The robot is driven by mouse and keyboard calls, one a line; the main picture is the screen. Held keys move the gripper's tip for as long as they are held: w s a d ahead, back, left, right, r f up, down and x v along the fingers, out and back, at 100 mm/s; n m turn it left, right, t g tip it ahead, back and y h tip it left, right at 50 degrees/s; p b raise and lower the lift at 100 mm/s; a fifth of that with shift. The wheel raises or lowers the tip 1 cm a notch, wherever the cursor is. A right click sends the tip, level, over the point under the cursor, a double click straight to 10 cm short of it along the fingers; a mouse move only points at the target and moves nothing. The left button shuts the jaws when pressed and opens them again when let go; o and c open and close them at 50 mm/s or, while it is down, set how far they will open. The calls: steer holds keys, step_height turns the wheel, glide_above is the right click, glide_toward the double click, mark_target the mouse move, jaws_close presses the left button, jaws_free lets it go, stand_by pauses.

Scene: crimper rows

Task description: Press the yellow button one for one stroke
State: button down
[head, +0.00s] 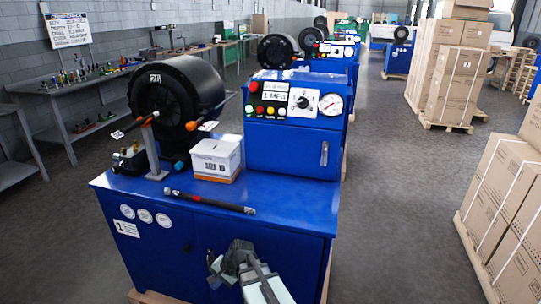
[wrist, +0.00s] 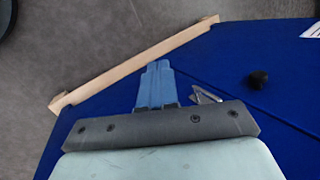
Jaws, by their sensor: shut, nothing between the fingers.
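The blue control box (head: 292,150) stands on the near blue cabinet. Its white-labelled front carries a row of small coloured buttons (head: 265,111), a larger red button (head: 253,87), a black knob (head: 303,102) and a round gauge (head: 331,104). The small buttons are too tiny for me to be sure which one is yellow. My gripper (head: 216,268) is low in front of the cabinet, well below and apart from the buttons. In the wrist view its blue fingers (wrist: 157,82) are together with nothing between them. No button shows in the wrist view.
On the cabinet top (head: 285,218) lie a black bar (head: 210,201) and a white box (head: 216,157). A black crimper drum (head: 178,92) with orange-tipped parts stands at left. Stacked cartons (head: 505,205) stand at right. The floor aisle (head: 400,200) between is clear.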

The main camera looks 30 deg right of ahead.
mark_target(271, 111)
steer(key=w+d+r+m+t, duration=0.15)
steer(key=w+r, duration=0.25)
steer(key=r, duration=0.4)
steer(key=w+d+r+m+t+y, duration=0.15)
steer(key=w+r, duration=0.25)
steer(key=r, duration=0.4)
steer(key=w+d+r+m+t, duration=0.1)
steer(key=w+d+r+t, duration=0.2)
steer(key=r, duration=0.5)
steer(key=w+d+r+t+h, duration=0.3)
steer(key=w+d+r, duration=0.1)
steer(key=d+r, duration=0.8)
steer(key=w+d+r+m+t+h, duration=0.1)
steer(key=w+d+r+t+h, duration=0.2)
steer(key=d+r, duration=0.9)
step_height(271, 111, up, 7)
steer(key=shift+w+r+m+t, duration=0.1)
steer(key=shift+w+m+t, duration=0.2)
steer(key=shift+w, duration=0.1)
steer(key=shift+d+h, duration=0.15)
steer(key=shift+h, duration=0.1)
steer(key=w+d+f, duration=0.5)
steer(key=shift+w+d, duration=0.1)
steer(key=shift+w, duration=0.1)
steer(key=shift+w+d+f, duration=0.15)
steer(key=shift+f, duration=0.05)
